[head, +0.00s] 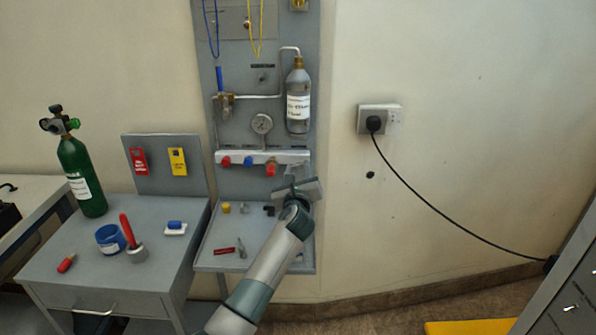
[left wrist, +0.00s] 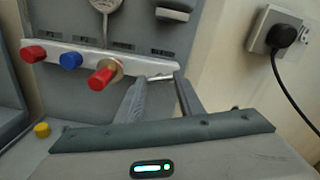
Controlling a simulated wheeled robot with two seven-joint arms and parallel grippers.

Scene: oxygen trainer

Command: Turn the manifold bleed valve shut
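The pale manifold bar (head: 290,156) is on the grey wall panel. It carries a red knob (head: 226,161), a blue knob (head: 248,161) and a red knob on a brass stem (head: 271,169). In the left wrist view, a small silver fitting (left wrist: 160,77) shows at the bar's right end; it looks like the bleed valve. My left gripper (head: 295,172) is at that end. In the left wrist view its two fingers stand apart, with the fitting showing near the gap between their tips. I cannot tell whether they touch it. My right gripper is not in view.
A gauge (head: 262,124) and a grey labelled bottle (head: 299,98) are above the bar. A shelf (head: 214,258) with small parts is below. A grey cabinet (head: 60,262) with a green cylinder (head: 82,178) stands left. A plugged socket (head: 372,120) is on the right wall.

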